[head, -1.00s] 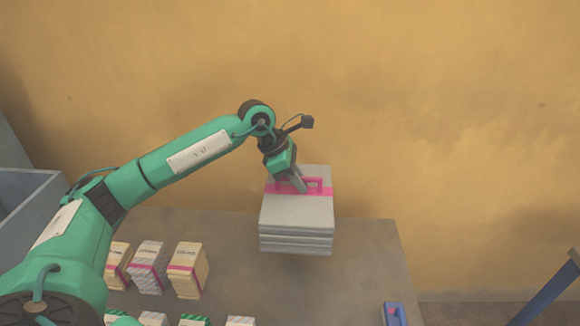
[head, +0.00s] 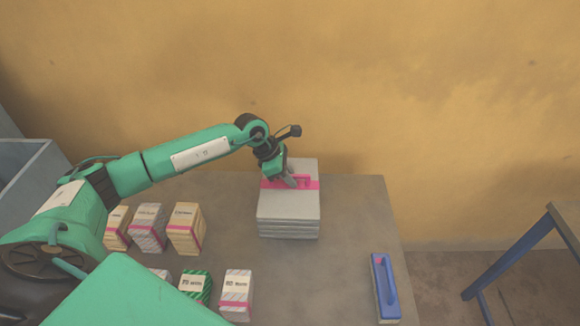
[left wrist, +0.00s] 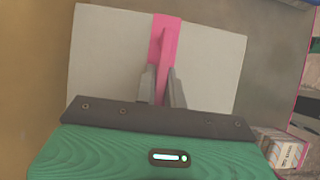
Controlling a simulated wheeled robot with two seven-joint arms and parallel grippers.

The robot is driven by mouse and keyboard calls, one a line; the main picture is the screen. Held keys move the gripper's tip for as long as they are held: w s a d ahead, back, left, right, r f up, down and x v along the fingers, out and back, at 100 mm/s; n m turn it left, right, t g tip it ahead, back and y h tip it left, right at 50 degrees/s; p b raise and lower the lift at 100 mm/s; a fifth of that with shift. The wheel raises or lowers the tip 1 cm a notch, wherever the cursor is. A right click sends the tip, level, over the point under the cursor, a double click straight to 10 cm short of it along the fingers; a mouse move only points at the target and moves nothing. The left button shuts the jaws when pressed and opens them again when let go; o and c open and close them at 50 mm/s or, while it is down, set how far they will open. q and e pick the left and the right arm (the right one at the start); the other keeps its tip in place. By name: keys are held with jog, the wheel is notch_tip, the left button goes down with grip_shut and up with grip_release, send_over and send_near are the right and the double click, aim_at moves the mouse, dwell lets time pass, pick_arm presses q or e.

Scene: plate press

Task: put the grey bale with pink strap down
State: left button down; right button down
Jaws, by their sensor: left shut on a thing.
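The grey bale with pink strap (head: 288,212) is a stack of grey sheets near the table's back edge, right of the small bundles. It looks upright and level; whether it touches the table top I cannot tell for sure. My left gripper (head: 290,181) is above its far part, shut on the pink strap handle. In the left wrist view the bale (left wrist: 105,60) lies beyond the fingers, and the pink strap (left wrist: 163,42) runs between the two grey fingertips (left wrist: 163,85). My right gripper is not in view.
Several small strapped bundles (head: 185,230) stand on the table (head: 340,260) left of the bale and in front. A blue-handled tool (head: 385,285) lies near the right edge. A grey bin (head: 35,170) stands at left. Table right of the bale is clear.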

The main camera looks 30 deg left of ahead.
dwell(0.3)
pick_arm(q)
jog(key=c, duration=1.5)
grip_release()
jog(key=shift+f, duration=0.1)
jog(key=b+v, duration=0.3)
jog(key=v, duration=0.9)
jog(key=shift+s+d, duration=0.1)
jog(key=shift+s, duration=0.05)
